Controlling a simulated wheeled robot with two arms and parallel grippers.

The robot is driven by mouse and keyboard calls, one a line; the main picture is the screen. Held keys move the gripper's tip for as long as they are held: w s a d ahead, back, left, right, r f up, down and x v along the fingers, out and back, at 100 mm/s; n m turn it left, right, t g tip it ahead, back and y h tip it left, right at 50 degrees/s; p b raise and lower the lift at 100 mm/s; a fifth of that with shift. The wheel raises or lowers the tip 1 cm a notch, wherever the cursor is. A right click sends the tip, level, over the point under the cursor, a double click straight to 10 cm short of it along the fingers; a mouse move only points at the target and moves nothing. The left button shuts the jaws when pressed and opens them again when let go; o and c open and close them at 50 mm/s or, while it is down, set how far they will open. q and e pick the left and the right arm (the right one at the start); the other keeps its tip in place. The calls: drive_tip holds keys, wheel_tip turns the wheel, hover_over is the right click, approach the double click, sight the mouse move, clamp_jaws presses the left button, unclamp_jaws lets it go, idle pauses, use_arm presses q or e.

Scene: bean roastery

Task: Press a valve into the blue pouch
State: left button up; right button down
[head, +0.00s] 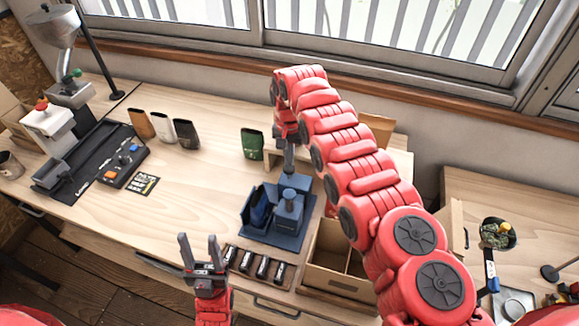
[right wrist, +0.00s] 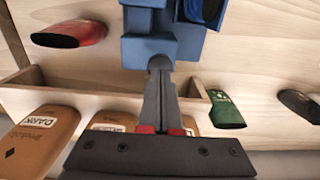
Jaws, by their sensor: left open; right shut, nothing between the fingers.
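A blue press (head: 291,222) stands on a blue base near the table's front edge, and it also shows in the right wrist view (right wrist: 150,47). A dark blue pouch (head: 261,211) stands upright at the press's left side. My right gripper (head: 289,168) is shut and empty, pointing down at the back of the press. In the right wrist view its fingertips (right wrist: 160,72) meet a grey rounded part by the press; I cannot tell whether they touch it. My left gripper (head: 199,240) is open and empty, left of the press and front of the table. I cannot make out a valve.
A rack of dark slots (head: 254,264) lies in front of the press, and an open wooden box (head: 335,262) stands right of it. A green pouch (head: 252,144) and several other pouches stand behind. A black machine (head: 90,155) is at left. The table's middle-left is clear.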

sight(289, 168)
drive_tip(key=shift+f, duration=0.15)
drive_tip(key=shift+f+b, duration=1.55)
drive_tip(key=shift+f, duration=0.3)
drive_tip(key=shift+r+p, duration=1.4)
drive_tip(key=shift+r, duration=1.65)
